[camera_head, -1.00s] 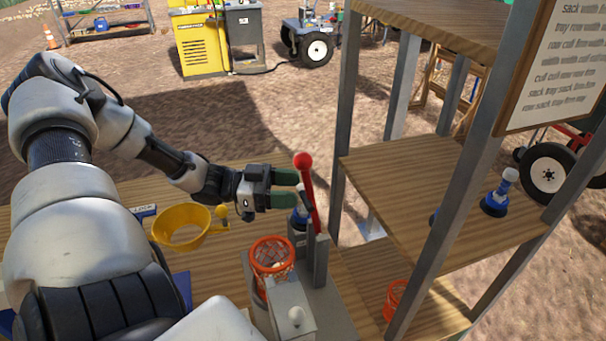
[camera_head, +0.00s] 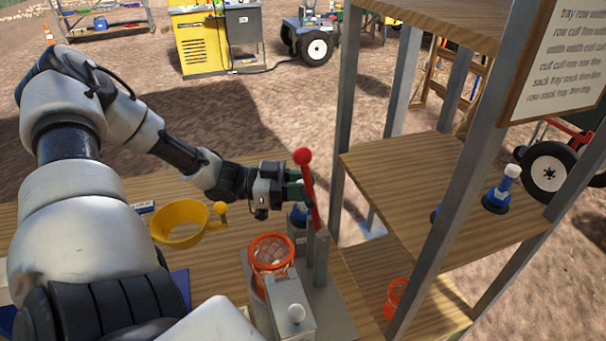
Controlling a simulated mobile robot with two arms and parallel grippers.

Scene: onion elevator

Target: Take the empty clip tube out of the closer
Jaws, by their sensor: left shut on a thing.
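The closer (camera_head: 321,262) is a grey machine with an upright red lever (camera_head: 306,178), standing on the wooden bench. The clip tube (camera_head: 299,217) is a small blue piece behind the lever, at the closer's grey post. Its upper part is hidden by my gripper. My left gripper (camera_head: 297,193) reaches in from the left and is shut on the clip tube's top, close behind the red lever. The lever partly covers the fingertips. The tube still appears seated at the closer. My right gripper is not in view.
An orange net basket (camera_head: 271,240) and a grey box with a white knob (camera_head: 297,314) stand in front of the closer. A yellow funnel ring (camera_head: 160,237) lies left.

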